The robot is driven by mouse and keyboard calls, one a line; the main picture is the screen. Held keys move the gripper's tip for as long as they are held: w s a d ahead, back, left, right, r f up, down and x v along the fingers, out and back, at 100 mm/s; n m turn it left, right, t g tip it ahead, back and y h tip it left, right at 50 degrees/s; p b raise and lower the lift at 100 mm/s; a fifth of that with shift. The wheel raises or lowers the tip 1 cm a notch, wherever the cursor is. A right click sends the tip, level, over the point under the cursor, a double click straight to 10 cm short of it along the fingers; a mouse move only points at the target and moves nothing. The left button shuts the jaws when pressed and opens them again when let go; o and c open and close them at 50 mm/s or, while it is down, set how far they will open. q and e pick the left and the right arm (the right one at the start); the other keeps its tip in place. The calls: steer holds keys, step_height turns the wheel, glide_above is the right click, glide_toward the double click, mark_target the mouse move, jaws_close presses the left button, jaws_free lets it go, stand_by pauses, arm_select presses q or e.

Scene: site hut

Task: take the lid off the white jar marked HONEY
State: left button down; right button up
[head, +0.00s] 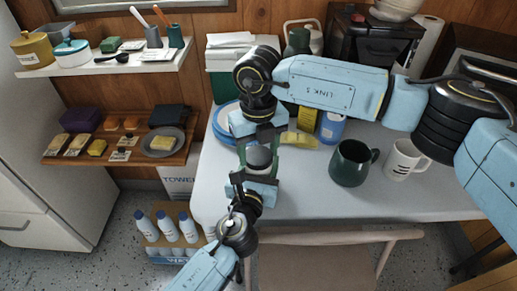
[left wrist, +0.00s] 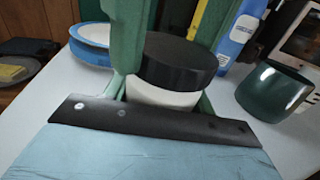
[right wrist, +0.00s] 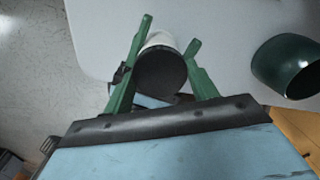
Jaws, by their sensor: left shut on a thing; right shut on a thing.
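A white jar (left wrist: 160,95) with a black lid (left wrist: 178,60) is between my two grippers, above the front left of the table. The lid sits on the jar, with no gap visible. It also shows in the head view (head: 260,157) and in the right wrist view (right wrist: 160,72). No HONEY marking is visible. My left gripper (head: 258,172), from below in the head view, is shut on the white body. My right gripper (head: 261,146), from the far side, is shut on the lid. The fingers hide the jar's sides.
A green mug (head: 351,164) and a white mug (head: 404,160) stand right of the jar. Blue-rimmed plates (head: 226,124), a yellow item (head: 298,140) and a blue container (head: 331,127) are behind. A chair (head: 325,240) is at the front. Bare table (head: 310,190) lies in front of the mugs.

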steer(key=n, duration=0.5)
steer(key=shift+n, duration=0.4)
steer(key=n, duration=0.9)
steer(key=shift+r, duration=0.1)
steer(key=n, duration=1.9)
steer(key=shift+n, duration=0.4)
steer(key=n, duration=0.5)
